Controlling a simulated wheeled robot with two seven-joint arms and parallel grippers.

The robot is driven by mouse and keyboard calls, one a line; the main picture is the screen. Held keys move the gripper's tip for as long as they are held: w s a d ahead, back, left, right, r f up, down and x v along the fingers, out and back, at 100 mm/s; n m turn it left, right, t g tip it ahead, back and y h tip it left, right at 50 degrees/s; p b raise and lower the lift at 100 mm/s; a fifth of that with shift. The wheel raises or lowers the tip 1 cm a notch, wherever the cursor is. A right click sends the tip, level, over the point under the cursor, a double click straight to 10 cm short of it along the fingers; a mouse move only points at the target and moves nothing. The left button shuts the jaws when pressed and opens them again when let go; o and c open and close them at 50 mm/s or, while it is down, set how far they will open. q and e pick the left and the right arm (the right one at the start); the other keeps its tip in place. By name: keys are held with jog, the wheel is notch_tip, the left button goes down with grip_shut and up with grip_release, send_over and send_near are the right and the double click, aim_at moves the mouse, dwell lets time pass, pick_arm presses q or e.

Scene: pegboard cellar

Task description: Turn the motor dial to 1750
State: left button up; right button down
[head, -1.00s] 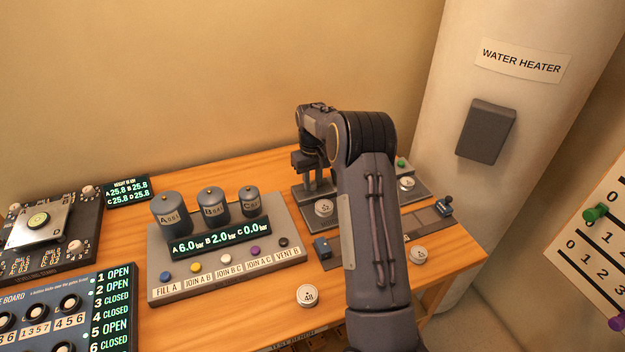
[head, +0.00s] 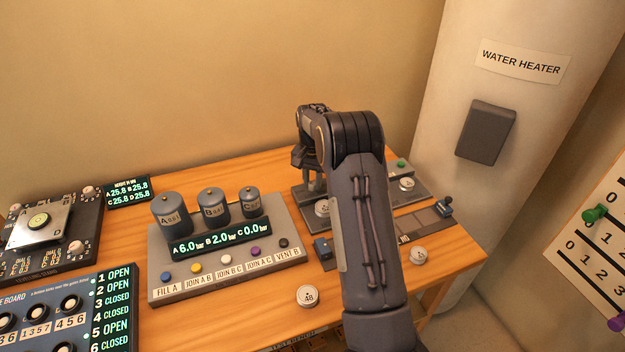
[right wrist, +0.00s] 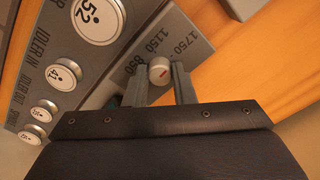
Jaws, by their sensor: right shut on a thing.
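I cannot tell for sure which number the mark points to. My right gripper (right wrist: 160,82) has one finger on each side of the dial and is shut on it. In the head view my right arm (head: 360,230) hides the dial, and the right gripper shows only partly behind it. My left gripper is in neither view.
Round discs marked 52 (right wrist: 97,18) and 41 (right wrist: 65,74) stand close beside the dial. A panel with three cylinders (head: 213,205) is left of my arm. A loose white knob (head: 308,296) lies on the wooden bench. The water heater (head: 530,90) stands at right.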

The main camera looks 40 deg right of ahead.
aim_at(312, 183)
jog(key=shift+w+r+m, duration=0.1)
jog(key=shift+m, duration=0.4)
jog(key=c, duration=1.2)
grip_release()
notch_tip(312, 183, up, 7)
jog(key=shift+r+b, duration=0.2)
jog(key=shift+b, duration=0.2)
jog(key=shift+r, duration=0.15)
